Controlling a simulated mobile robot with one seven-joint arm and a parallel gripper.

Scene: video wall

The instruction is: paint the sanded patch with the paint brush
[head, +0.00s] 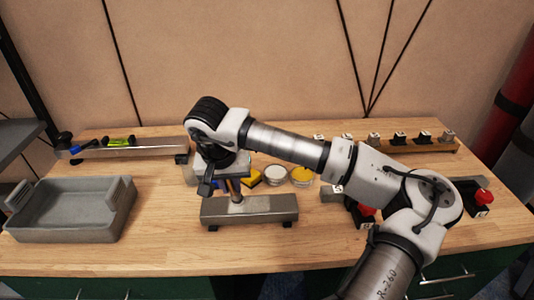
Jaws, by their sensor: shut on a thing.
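My gripper (222,180) points down over the middle-left of the bench, above the metal bar. It is shut on a brown, thin thing, which looks like the paint brush (236,189). The brush's lower end reaches down to the metal bar's top; I cannot tell whether it touches. The grey metal bar (250,211) stands on small dark feet near the bench front. No sanded patch can be made out on it from here. Behind it are a round pot with a white top (273,174) and a round pot with a yellow top (302,176).
A grey bin (70,210) stands at left. A rail with small tools (120,148) is at the back left, and a wooden rack (430,146) at the back right. Red-topped parts (484,197) are at right.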

